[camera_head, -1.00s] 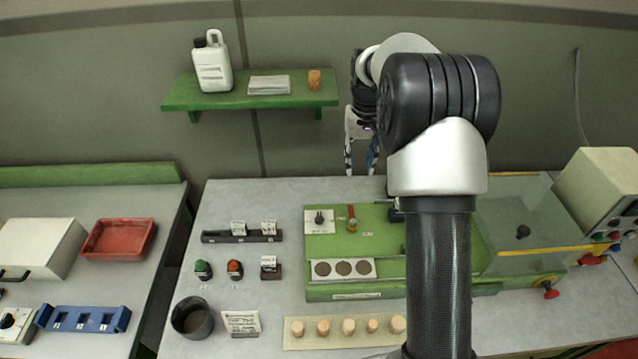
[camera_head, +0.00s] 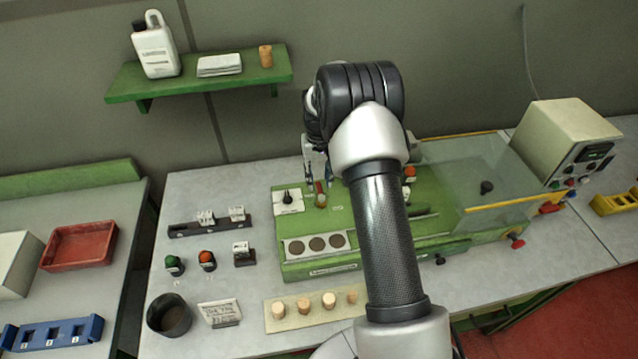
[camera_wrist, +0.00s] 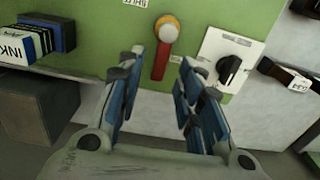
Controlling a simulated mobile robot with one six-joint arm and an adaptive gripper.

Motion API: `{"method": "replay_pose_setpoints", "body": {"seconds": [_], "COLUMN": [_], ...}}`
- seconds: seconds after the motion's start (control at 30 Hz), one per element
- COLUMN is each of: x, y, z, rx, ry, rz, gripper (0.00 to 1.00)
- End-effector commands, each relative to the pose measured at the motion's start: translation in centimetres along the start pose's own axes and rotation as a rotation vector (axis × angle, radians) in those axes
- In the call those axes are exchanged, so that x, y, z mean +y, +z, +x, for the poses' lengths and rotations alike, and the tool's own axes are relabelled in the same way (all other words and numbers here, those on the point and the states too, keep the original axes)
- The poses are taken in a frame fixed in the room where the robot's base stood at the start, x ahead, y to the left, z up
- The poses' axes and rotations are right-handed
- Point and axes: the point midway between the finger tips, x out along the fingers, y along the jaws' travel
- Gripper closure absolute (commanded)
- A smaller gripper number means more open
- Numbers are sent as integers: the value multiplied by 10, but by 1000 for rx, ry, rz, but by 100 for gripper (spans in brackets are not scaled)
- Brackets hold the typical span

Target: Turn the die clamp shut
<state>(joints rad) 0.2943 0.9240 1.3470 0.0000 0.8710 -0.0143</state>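A small red lever (camera_head: 321,189) with a round orange-and-white pivot lies on the green machine top (camera_head: 370,215); it looks like the die clamp, though its label is unreadable. In the wrist view the red lever (camera_wrist: 160,62) points from its pivot (camera_wrist: 166,29) toward my gripper. My gripper (camera_head: 319,172) hangs just behind and above the lever. In the wrist view my gripper (camera_wrist: 160,66) is open and empty, its blue-padded fingers on either side of the lever's end in the picture. Whether they touch it I cannot tell.
A black knob on a white plate (camera_head: 288,200) stands close left of the lever. A strip with round brown discs (camera_head: 317,243) lies in front. A clear guard (camera_head: 470,180) covers the machine's right. A green shelf (camera_head: 200,85) is on the wall. My arm hides part of the machine.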

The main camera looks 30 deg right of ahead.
Motion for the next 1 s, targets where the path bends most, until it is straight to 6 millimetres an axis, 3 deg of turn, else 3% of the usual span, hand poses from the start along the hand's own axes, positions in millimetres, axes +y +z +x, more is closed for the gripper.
{"method": "replay_pose_setpoints", "body": {"seconds": [0.2, 0.5, 1.0], "x": [0, 0, 0], "y": [0, 0, 0], "z": [19, 21, 21], "rx": [1, 1, 1], "ry": [0, 0, 0], "rz": [0, 0, 0], "gripper": [67, 67, 99]}}
